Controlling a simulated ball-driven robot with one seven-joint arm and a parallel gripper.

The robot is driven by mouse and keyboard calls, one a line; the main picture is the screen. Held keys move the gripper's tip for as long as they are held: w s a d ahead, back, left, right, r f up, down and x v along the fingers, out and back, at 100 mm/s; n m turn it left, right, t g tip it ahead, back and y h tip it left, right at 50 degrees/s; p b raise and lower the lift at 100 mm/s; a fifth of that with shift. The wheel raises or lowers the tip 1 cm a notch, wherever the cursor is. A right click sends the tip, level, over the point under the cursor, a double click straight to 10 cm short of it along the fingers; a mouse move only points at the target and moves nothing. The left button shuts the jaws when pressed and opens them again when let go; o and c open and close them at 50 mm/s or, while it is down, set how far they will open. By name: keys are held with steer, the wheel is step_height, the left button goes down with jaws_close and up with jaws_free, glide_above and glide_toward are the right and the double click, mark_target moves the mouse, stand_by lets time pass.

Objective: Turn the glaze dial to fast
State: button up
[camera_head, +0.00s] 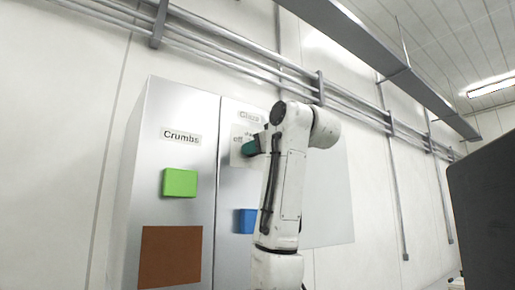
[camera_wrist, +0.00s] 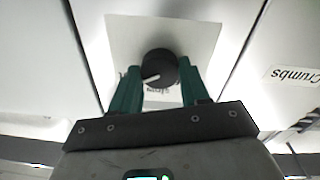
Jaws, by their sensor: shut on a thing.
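The glaze dial (camera_wrist: 158,66) is a round black knob with a white pointer mark, seen in the wrist view on a pale label plate (camera_wrist: 199,38). The mark points to the lower left in that picture. My gripper (camera_wrist: 160,72) has its green fingers on either side of the dial, shut on it. Printing on the plate is upside down and partly hidden by the dial and fingers. In the head view my gripper (camera_head: 251,147) is at the plate (camera_head: 236,158), under the "Glaze" sign (camera_head: 249,116); the dial is hidden there.
Left of the glaze panel is a panel signed "Crumbs" (camera_head: 181,136), with a green block (camera_head: 180,182) and a brown square (camera_head: 171,256). A blue block (camera_head: 246,221) sits below the glaze plate, close to my arm. Pipes (camera_head: 225,42) run along the wall above.

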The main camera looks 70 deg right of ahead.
steer(key=shift+d+f, duration=0.1)
steer(key=shift+f, duration=0.1)
steer(key=o, duration=1.1)
steer(key=shift+r, duration=0.15)
steer(key=shift+c, duration=0.2)
steer(key=b+v, duration=0.4)
steer(key=v, duration=0.7)
steer(key=shift+w, duration=0.1)
